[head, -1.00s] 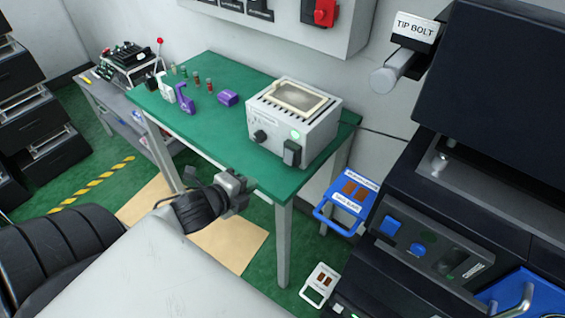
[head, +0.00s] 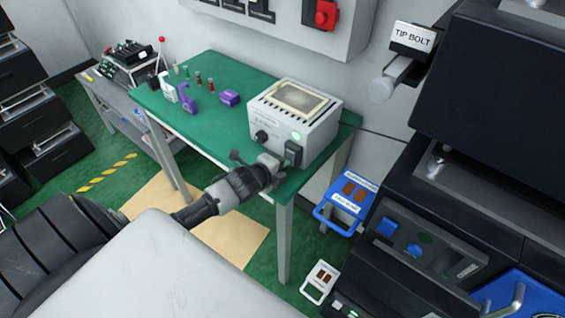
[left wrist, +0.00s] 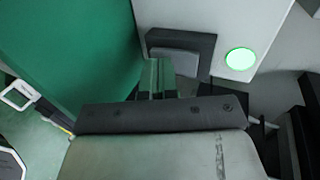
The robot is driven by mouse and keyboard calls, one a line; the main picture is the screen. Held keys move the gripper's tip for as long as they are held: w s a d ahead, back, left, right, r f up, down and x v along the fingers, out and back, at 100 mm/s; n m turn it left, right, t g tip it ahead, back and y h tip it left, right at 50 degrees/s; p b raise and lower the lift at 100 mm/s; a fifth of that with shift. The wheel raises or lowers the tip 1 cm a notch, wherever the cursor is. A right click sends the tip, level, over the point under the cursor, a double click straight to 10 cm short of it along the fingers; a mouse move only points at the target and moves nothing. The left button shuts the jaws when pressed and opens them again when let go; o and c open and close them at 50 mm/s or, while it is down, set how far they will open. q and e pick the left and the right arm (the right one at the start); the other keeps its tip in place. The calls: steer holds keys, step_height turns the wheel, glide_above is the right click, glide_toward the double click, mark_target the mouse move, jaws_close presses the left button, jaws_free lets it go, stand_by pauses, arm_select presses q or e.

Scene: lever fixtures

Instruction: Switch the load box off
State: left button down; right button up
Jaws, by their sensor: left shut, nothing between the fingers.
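The load box (head: 295,115) is a pale box with a top panel, a dark knob, a lit green lamp (head: 297,135) and a dark rocker-like switch (head: 293,153) on its front. It stands on the green-topped table. My left gripper (head: 272,163) is shut and empty, just in front of the switch. In the left wrist view the switch (left wrist: 178,58) has a grey face in a dark frame, and the lamp (left wrist: 240,61) glows green beside it. The fingertips (left wrist: 157,80) point at the switch's lower left; I cannot tell whether they touch. My right gripper is out of view.
Purple parts (head: 230,97) and small coloured items stand on the left of the green table (head: 205,130). A wall box with a red switch (head: 325,14) hangs behind. A dark machine (head: 480,150) stands at right.

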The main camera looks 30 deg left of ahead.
arm_select(q)
steer(key=shift+w, duration=0.1)
steer(key=shift+w+f+t+b, duration=0.2)
steer(key=shift+f+t+b, duration=0.3)
steer(key=shift+b, duration=0.75)
steer(key=shift+r+t+b, duration=0.15)
steer(key=shift+t+b, duration=0.15)
steer(key=shift+b, duration=0.05)
steer(key=shift+r+p, duration=0.25)
steer(key=shift+p, duration=0.05)
steer(key=shift+f, duration=0.1)
